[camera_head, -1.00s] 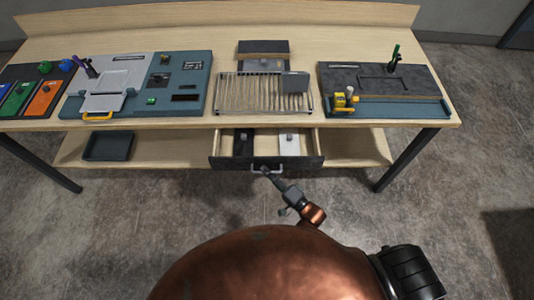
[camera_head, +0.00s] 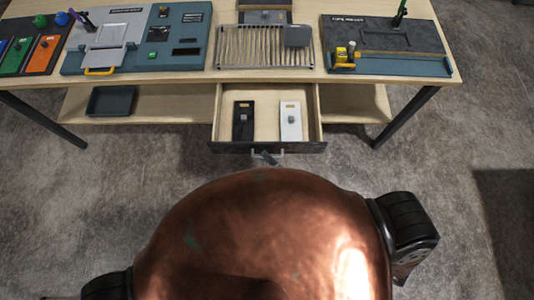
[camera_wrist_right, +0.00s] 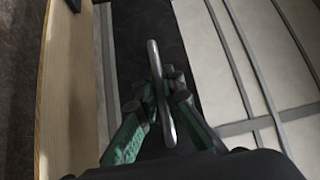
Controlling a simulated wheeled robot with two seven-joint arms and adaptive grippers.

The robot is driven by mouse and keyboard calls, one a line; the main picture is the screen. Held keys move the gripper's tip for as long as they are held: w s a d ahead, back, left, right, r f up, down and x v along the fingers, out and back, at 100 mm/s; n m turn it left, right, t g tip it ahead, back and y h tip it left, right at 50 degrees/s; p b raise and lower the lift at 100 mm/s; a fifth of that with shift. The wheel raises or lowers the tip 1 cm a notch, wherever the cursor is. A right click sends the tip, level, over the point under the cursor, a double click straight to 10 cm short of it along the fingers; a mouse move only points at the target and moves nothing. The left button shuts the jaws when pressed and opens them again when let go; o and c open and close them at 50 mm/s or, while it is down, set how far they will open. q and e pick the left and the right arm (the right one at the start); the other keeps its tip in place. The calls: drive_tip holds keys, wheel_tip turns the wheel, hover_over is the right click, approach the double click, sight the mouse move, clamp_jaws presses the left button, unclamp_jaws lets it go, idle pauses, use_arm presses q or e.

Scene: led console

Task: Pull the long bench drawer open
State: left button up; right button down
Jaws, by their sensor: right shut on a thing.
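The long bench drawer (camera_head: 268,147) stands well out from under the bench top, its dark front toward me and its pale wooden inside showing. Its metal bar handle (camera_head: 283,153) is on the front. My right gripper (camera_head: 263,157) is at the handle, mostly hidden behind my copper-coloured body. In the right wrist view the green fingers (camera_wrist_right: 163,92) are shut around the silver handle bar (camera_wrist_right: 155,57). My left gripper is not in view.
A black plate (camera_head: 243,131) and a white plate (camera_head: 291,131), each with a small knob, lie in the drawer. A dark tray (camera_head: 110,101) sits on the lower shelf. Console panels and a wire rack (camera_head: 262,62) cover the bench top. A dark leg (camera_head: 405,118) stands at right.

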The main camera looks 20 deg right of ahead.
drive_tip(key=c, duration=2.3)
unclamp_jaws()
drive_tip(key=shift+c, duration=0.2)
drive_tip(key=v, duration=1.2)
drive_tip(key=shift+d, duration=0.1)
drive_tip(key=s+d+f+n+g+h, duration=0.1)
drive_tip(key=d+f+n+g+h, duration=0.2)
drive_tip(key=f, duration=0.7)
drive_tip(key=s+d+f+n+g+h, duration=0.25)
drive_tip(key=d+f, duration=0.35)
drive_tip(key=f, duration=0.5)
drive_tip(key=d+f+n+g+h, duration=0.2)
drive_tip(key=d+f+g, duration=0.15)
drive_tip(key=f, duration=0.65)
drive_tip(key=s+d+f+n+g, duration=0.1)
drive_tip(key=s+f+g, duration=0.1)
drive_tip(key=s+f, duration=0.2)
drive_tip(key=s+d+f+n+g+h, duration=0.1)
drive_tip(key=s+f, duration=0.3)
drive_tip(key=s, duration=0.6)
drive_tip(key=s+d+f+n+g+h, duration=0.1)
drive_tip(key=s+d+f+n+g, duration=0.1)
drive_tip(key=s+f+g, duration=0.2)
drive_tip(key=s, duration=0.3)
drive_tip(key=shift+s+f, duration=0.3)
drive_tip(key=shift+f, duration=0.05)
